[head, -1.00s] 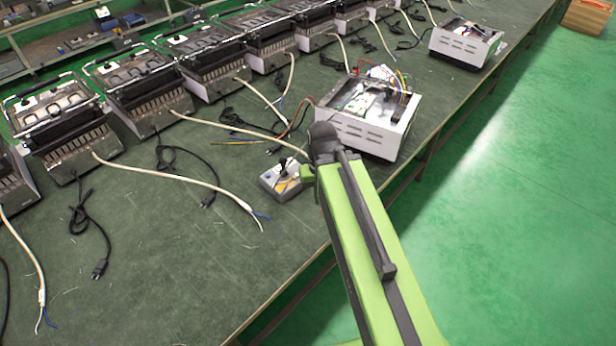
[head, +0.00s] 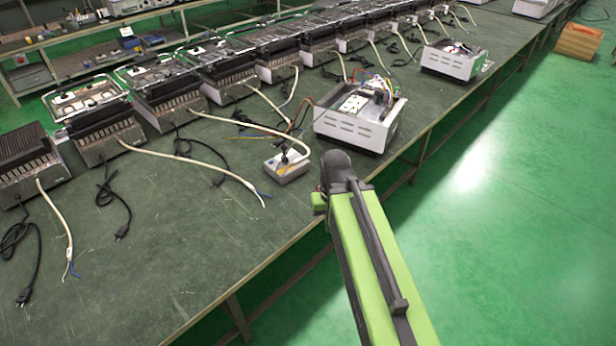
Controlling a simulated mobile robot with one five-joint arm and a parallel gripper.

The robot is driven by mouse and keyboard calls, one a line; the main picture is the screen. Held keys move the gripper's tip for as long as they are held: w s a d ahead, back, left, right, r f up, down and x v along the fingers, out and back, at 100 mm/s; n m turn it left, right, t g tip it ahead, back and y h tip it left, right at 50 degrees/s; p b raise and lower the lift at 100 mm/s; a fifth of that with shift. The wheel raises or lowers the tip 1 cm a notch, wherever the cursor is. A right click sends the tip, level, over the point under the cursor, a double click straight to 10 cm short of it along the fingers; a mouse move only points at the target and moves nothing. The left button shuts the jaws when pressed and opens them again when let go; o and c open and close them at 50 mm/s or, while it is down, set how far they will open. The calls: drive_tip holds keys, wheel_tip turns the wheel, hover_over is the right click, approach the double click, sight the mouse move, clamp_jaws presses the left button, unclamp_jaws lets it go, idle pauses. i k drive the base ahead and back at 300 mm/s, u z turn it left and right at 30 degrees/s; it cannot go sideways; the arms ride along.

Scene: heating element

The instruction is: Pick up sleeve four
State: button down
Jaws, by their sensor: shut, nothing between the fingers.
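No sleeve bears a readable number, so I cannot tell which one is sleeve four. Pale sleeved cables run from the heater units across the green bench (head: 190,250). One long pale cable (head: 190,165) ends in bare blue wire left of my arm. Another pale sleeved cable (head: 55,215) lies at the far left with blue wire at its tip. My green and black arm reaches up from the lower right, its dark end over the bench's front edge. My gripper's fingers are hidden behind the arm.
A row of heater units (head: 165,100) lines the bench's back. An open white box with wiring (head: 355,120) stands just beyond my arm, beside a small grey box (head: 287,167). Black plug cords lie between the cables.

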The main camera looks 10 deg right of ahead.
sight(302, 159)
drive_tip(key=u, duration=0.2)
drive_tip(key=i, duration=0.85)
drive_tip(key=u, duration=0.5)
drive_tip(key=k, duration=0.1)
drive_tip(key=u, duration=2.95)
drive_tip(key=k, duration=0.2)
drive_tip(key=u, duration=0.35)
drive_tip(key=k, duration=2.25)
drive_tip(key=z, duration=0.25)
